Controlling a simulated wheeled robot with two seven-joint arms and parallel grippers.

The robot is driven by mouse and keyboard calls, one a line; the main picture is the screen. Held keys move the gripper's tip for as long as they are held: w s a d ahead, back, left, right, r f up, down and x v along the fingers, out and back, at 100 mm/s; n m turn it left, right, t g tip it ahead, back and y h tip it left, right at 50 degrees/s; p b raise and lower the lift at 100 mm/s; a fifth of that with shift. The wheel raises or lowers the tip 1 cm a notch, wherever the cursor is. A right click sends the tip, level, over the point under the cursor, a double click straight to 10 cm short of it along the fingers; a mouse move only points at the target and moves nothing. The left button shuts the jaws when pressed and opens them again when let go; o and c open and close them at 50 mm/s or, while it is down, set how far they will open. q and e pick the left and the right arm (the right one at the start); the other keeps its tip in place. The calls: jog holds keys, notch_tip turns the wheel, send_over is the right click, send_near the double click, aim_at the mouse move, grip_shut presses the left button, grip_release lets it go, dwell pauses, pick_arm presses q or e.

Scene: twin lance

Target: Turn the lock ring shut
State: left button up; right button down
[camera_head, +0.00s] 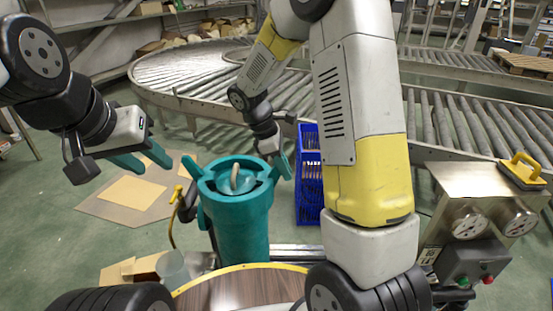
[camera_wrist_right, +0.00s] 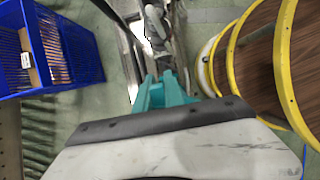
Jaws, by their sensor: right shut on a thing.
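The teal lock ring (camera_head: 208,183) sits on top of an upright teal cylinder (camera_head: 240,232) in the middle of the head view. Lugs stick out from the ring, and a tan handle (camera_head: 235,180) shows in its centre. My right gripper (camera_head: 281,165) is at the ring's right side, shut on what looks like a lug. In the right wrist view its teal fingers (camera_wrist_right: 165,93) are close together, and the gripped part is hard to make out. My left gripper (camera_head: 148,163) is open and empty, left of the ring and apart from it.
A blue crate (camera_head: 309,197) stands behind the cylinder to the right. A round wooden top with a yellow rim (camera_head: 240,266) is in front. A gauge panel (camera_head: 452,190) stands at the right. Roller conveyors (camera_head: 190,75) run behind. Cardboard (camera_head: 130,192) lies on the left floor.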

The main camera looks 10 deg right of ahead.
jog(key=c, duration=1.4)
grip_release()
jog(key=shift+s, duration=0.1)
jog(key=shift+c, duration=0.2)
jog(key=v, duration=0.7)
jog(key=shift+a+r, duration=0.25)
jog(key=shift+r, duration=0.15)
jog(key=shift+s+r, duration=0.2)
jog(key=shift+r, duration=0.1)
jog(key=s+d+r+m+t+y, duration=0.1)
jog(key=s+r+m+t+y, duration=0.2)
jog(key=s+r+m, duration=0.2)
jog(key=s+d+r+m+t+y, duration=0.2)
jog(key=s+r+m, duration=0.4)
jog(key=s+m, duration=0.4)
jog(key=s+t+y, duration=0.1)
jog(key=s+t, duration=0.1)
jog(key=s, duration=0.1)
jog(key=shift+y, duration=0.3)
